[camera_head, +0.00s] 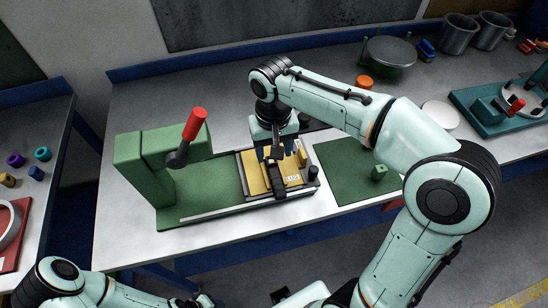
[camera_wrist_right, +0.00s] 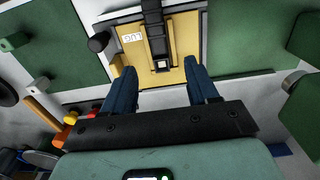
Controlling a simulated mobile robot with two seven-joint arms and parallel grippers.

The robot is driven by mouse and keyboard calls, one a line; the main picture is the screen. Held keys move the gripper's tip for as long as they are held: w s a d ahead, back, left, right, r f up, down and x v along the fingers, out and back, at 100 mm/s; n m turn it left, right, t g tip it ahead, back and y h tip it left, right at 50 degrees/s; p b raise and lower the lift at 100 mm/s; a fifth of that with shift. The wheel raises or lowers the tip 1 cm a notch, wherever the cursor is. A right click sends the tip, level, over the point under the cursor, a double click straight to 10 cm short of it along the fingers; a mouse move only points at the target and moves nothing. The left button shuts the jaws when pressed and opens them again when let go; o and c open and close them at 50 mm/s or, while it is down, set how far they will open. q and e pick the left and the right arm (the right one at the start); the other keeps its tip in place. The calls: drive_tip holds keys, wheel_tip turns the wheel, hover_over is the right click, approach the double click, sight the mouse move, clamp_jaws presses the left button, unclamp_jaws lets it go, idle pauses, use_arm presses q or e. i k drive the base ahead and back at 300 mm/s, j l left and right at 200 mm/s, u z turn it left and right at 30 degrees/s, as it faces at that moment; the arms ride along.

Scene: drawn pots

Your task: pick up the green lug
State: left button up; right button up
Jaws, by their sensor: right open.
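The green lug (camera_head: 379,172) is a small green block on the green mat (camera_head: 345,185), right of the yellow fixture. In the right wrist view the lug (camera_wrist_right: 14,41) shows at the far left edge. My right gripper (camera_head: 275,150) is over the yellow fixture plate (camera_head: 255,178), left of the lug and apart from it. In the right wrist view its two blue fingers (camera_wrist_right: 162,80) are spread with nothing between them. The plate carries a white label reading LUG and a dark clamp bar.
A green press (camera_head: 145,165) with a red-knobbed lever (camera_head: 195,125) stands left of the fixture. Behind are an orange round piece (camera_head: 364,82), a lidded pot (camera_head: 390,52) and a white disc (camera_head: 440,114). A teal fixture (camera_head: 490,112) stands right. The mat around the lug is mostly clear.

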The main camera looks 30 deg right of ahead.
sight(378, 172)
drive_tip(key=k, duration=1)
